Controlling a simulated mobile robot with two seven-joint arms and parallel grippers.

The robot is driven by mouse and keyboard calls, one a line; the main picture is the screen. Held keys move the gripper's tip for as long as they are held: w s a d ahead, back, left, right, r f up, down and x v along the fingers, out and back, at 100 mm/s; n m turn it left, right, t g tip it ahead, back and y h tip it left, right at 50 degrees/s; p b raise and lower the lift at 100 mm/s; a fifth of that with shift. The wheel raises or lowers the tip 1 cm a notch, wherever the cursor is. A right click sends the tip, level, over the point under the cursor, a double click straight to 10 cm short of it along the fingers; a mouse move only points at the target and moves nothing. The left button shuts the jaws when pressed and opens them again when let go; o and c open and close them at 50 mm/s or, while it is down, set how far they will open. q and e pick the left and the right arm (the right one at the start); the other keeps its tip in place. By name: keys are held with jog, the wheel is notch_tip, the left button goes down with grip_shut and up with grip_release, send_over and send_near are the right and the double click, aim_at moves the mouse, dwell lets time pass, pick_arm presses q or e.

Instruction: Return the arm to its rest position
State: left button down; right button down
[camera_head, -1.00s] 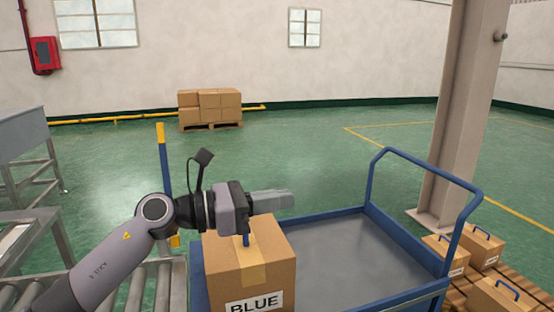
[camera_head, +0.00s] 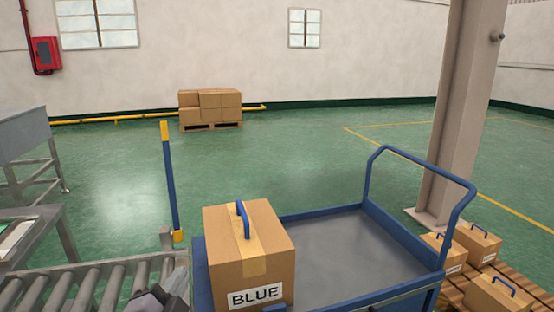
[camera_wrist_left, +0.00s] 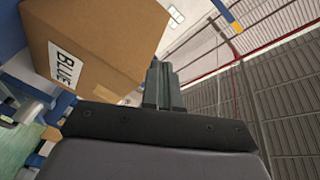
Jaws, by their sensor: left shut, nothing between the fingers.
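My left gripper (camera_head: 178,280) shows only in part at the bottom edge of the head view, over the roller conveyor. In the left wrist view its fingers (camera_wrist_left: 160,82) are together with nothing between them. The cardboard box labelled BLUE (camera_head: 250,255) stands upright on the blue cart, right of my gripper and apart from it. Its blue handle (camera_head: 243,219) is free on top. The box also shows tilted in the left wrist view (camera_wrist_left: 100,40). Most of my left arm is out of the head view. My right gripper is not in view.
The blue cart (camera_head: 345,250) has bare deck right of the box. The roller conveyor (camera_head: 85,282) lies at lower left, with a blue-and-yellow post (camera_head: 170,190) beyond it. Several handled boxes (camera_head: 478,243) sit on a pallet at right, near a column (camera_head: 462,110).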

pick_arm(q)
jog(key=s+a+f+n+g+y, duration=0.1)
jog(key=s+a+f+n+g, duration=0.1)
jog(key=s+f+n+g, duration=0.3)
jog(key=s+a+f+n+g+y, duration=0.1)
jog(key=s+a+f+n+g, duration=0.15)
jog(key=s+f, duration=0.4)
jog(key=s+f+n+g, duration=0.1)
jog(key=s+f+g, duration=0.1)
jog(key=s, duration=0.3)
jog(key=s+f+n+g+h, duration=0.1)
jog(key=s+f+g, duration=0.1)
jog(key=s, duration=0.4)
jog(key=s+f+n+g, duration=0.1)
jog(key=s+f+g, duration=0.2)
jog(key=s, duration=0.2)
jog(key=w+d+f+t+h+p, duration=0.2)
jog(key=w+f+t+p, duration=0.2)
jog(key=w+t, duration=0.2)
jog(key=shift+t+p, duration=0.3)
jog(key=shift+t, duration=0.25)
jog(key=shift+w, duration=0.15)
